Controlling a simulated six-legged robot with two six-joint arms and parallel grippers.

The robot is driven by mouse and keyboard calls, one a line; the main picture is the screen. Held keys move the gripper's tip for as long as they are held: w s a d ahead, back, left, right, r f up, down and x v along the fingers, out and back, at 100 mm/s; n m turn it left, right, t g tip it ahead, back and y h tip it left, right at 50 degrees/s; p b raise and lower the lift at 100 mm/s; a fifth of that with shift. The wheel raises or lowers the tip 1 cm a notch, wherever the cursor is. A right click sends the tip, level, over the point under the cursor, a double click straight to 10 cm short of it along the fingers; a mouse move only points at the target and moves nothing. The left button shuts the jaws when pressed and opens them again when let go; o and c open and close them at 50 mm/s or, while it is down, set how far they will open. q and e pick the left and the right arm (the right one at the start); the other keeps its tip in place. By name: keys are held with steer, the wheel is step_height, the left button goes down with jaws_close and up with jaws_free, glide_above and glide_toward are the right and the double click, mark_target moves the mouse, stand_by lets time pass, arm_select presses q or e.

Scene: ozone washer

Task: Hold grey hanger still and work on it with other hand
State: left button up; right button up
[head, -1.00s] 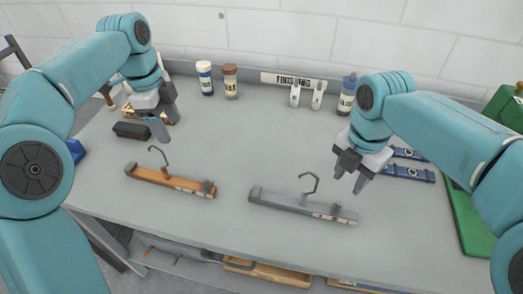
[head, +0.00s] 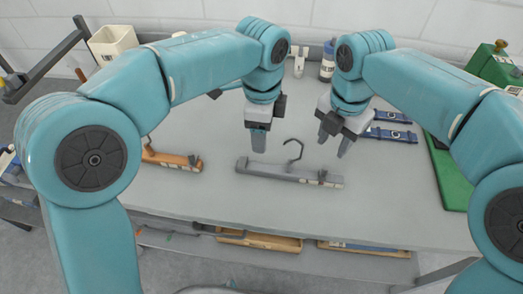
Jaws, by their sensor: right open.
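The grey hanger (head: 275,172) lies on the workbench in the head view, its dark metal hook pointing up and away. My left gripper (head: 258,142) points down just above and behind the hanger's left part. Only one of its fingers shows clearly, so its opening is unclear, and contact with the hanger cannot be made out. My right gripper (head: 333,143) is open and empty, behind the hanger's right part and to the right of the hook.
An orange-brown hanger (head: 180,160) lies to the left, partly hidden by my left arm. Blue straps (head: 390,134) and a green mat (head: 448,175) lie to the right. Bottles (head: 328,62) stand at the back. The bench is clear in front of the grey hanger.

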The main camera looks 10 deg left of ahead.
mark_target(325, 166)
arm_select(q)
step_height(325, 166, down, 13)
steer(key=shift+s+r, duration=0.1)
steer(key=shift+r, duration=0.1)
arm_select(e)
steer(key=shift+s+d, duration=0.1)
arm_select(q)
steer(key=shift+f, duration=0.35)
jaws_close()
arm_select(e)
steer(key=c, duration=0.3)
step_height(325, 166, down, 11)
steer(key=m, duration=0.4)
steer(key=shift+r, duration=0.2)
